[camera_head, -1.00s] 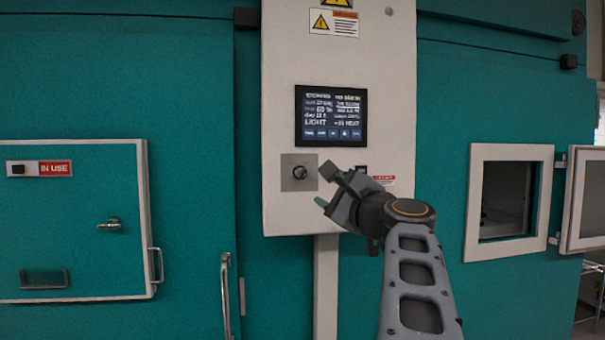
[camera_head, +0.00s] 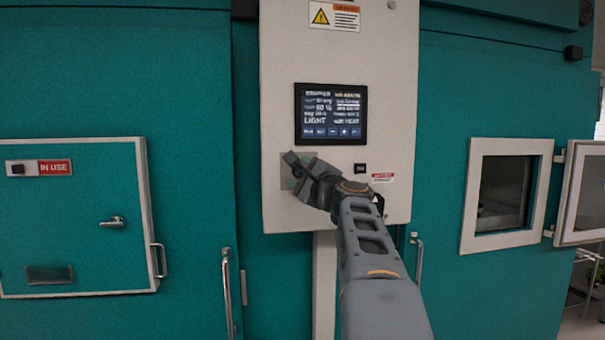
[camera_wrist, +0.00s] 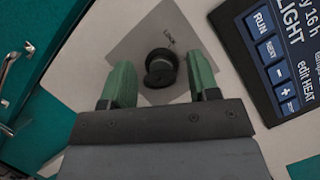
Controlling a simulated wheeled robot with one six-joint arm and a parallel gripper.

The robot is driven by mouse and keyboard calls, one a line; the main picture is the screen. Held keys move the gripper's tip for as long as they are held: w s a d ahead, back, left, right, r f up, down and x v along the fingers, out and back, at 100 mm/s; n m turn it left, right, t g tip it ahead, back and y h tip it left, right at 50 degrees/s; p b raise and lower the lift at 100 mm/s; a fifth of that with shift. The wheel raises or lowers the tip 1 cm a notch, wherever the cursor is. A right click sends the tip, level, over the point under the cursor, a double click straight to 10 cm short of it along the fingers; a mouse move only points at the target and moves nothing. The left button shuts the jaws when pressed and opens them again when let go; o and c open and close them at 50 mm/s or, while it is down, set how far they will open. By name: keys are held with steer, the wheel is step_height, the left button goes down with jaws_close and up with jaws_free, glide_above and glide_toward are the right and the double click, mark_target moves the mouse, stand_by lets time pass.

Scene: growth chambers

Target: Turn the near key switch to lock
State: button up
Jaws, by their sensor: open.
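In the wrist view my gripper (camera_wrist: 160,85) is open, with one green finger on each side of the knob. Gaps show between the knob and both fingers. I cannot tell how deep the fingertips reach around it.
The switch is on a pale control panel (camera_head: 400,110) with a lit screen (camera_head: 331,114) above it. A small black switch (camera_head: 360,168) is to the right. A teal door with an IN USE sign (camera_head: 55,167) is at left, and an open window hatch (camera_head: 575,195) is at right.

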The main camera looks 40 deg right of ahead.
steer(key=shift+c, duration=0.3)
steer(key=c, duration=0.9)
steer(key=shift+o, duration=0.2)
steer(key=n+g, duration=0.1)
steer(key=n, duration=0.2)
steer(key=n+g+y, duration=0.1)
steer(key=n, duration=0.2)
steer(key=n+g+p, duration=0.1)
steer(key=n+g, duration=0.1)
steer(key=n, duration=0.3)
steer(key=shift+r, duration=0.1)
stand_by(0.3)
